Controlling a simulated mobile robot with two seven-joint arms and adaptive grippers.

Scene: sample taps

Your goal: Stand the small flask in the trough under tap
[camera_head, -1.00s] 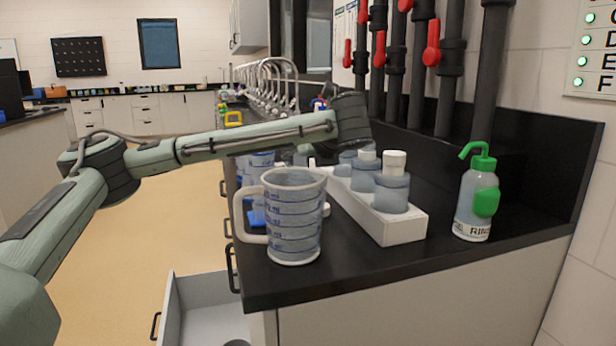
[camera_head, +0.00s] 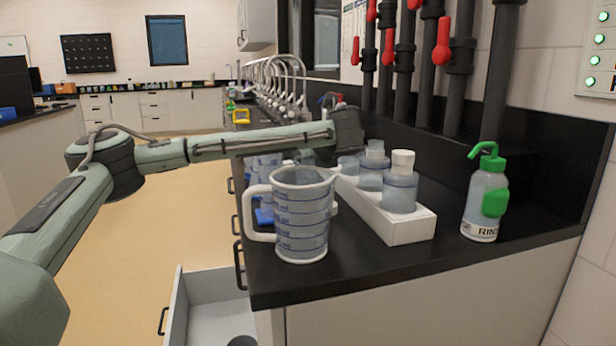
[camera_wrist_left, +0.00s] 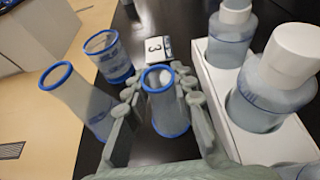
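In the left wrist view, a small clear flask with a blue rim (camera_wrist_left: 166,108) stands upright on the black counter. My left gripper (camera_wrist_left: 160,88) has one finger on each side of it, with a narrow gap visible at the sides, so it looks open around the flask. In the head view, my left wrist reaches over the counter, and the fingers and flask are hidden behind my arm and the pitcher. A row of curved taps (camera_head: 285,75) stands far back along the counter. I cannot make out the trough beneath them. My right gripper is not in view.
A taller blue-rimmed flask (camera_wrist_left: 78,98) and a blue-rimmed beaker (camera_wrist_left: 108,55) stand left of the gripper. A block marked 3 (camera_wrist_left: 158,48) lies beyond. A white rack of bottles (camera_head: 410,232) is close on the right. A pitcher (camera_head: 301,215) and rinse bottle (camera_head: 484,205) stand nearer.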

